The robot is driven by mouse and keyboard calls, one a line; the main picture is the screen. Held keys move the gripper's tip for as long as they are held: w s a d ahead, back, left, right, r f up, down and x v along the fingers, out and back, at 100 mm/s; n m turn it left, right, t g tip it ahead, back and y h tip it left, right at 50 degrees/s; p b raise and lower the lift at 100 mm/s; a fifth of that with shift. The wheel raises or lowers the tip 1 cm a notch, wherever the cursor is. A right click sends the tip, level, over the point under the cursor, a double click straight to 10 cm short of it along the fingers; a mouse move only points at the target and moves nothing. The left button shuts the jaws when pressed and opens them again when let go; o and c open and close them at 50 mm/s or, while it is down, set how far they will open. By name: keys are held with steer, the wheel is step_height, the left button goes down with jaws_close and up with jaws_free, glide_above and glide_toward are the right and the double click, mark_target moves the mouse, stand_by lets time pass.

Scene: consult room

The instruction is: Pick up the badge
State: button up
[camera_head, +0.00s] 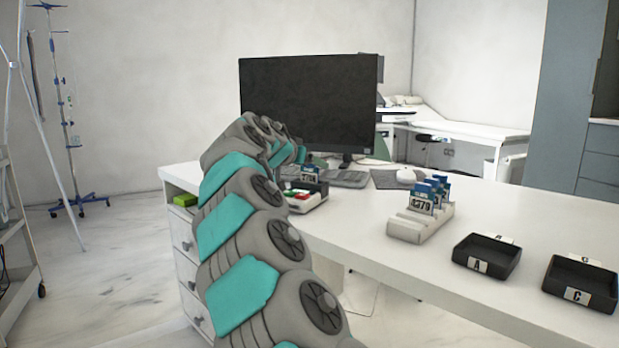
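Several blue-and-white badges (425,199) with printed numbers stand upright in a white slotted holder (406,230) near the middle of the desk. My grey and teal arm reaches away over the desk's left end. My gripper's fingers cannot be made out behind the arm and among those dark parts, so I cannot tell whether they hold that card.
Two black trays stand on the right of the white desk (370,236): one tray (485,266) and another tray marked C (575,295). A monitor (308,100), keyboard (348,179) and white mouse (406,175) are behind. The desk front between holder and arm is clear.

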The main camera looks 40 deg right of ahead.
jaws_close()
stand_by(0.5)
steer(key=shift+r, duration=0.1)
